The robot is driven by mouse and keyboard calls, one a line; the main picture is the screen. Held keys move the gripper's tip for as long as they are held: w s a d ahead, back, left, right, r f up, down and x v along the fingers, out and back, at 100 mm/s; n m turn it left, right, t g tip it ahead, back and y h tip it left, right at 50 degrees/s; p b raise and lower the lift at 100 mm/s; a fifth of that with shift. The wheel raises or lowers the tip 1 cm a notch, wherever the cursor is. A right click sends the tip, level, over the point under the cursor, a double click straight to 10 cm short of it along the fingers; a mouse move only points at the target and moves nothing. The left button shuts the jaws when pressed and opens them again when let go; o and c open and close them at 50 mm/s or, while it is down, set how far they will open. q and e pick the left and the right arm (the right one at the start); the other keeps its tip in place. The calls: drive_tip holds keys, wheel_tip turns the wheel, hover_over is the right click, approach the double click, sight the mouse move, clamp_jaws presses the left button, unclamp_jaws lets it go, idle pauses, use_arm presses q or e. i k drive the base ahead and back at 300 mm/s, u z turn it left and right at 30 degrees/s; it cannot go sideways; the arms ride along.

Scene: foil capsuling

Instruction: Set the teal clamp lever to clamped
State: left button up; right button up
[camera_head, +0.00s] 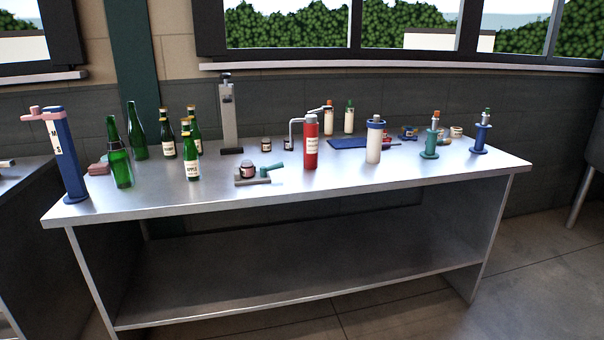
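A small grey clamp fixture (256,181) sits on the metal table near its front edge, left of the red bottle. A teal lever (273,168) rises at the fixture's right side and points to the right. Whether it is set to clamped cannot be told at this size. Neither of my grippers is in view.
Green bottles (193,160) stand to the left, beside a tall blue post (65,158). A red bottle (311,142) with a bent spout stands close right of the lever. A white cylinder (374,143) and a teal stand (430,142) are further right.

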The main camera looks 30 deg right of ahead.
sight(263, 169)
drive_tip(key=z, duration=0.7)
drive_tip(key=i, duration=1.55)
drive_tip(key=u, duration=0.5)
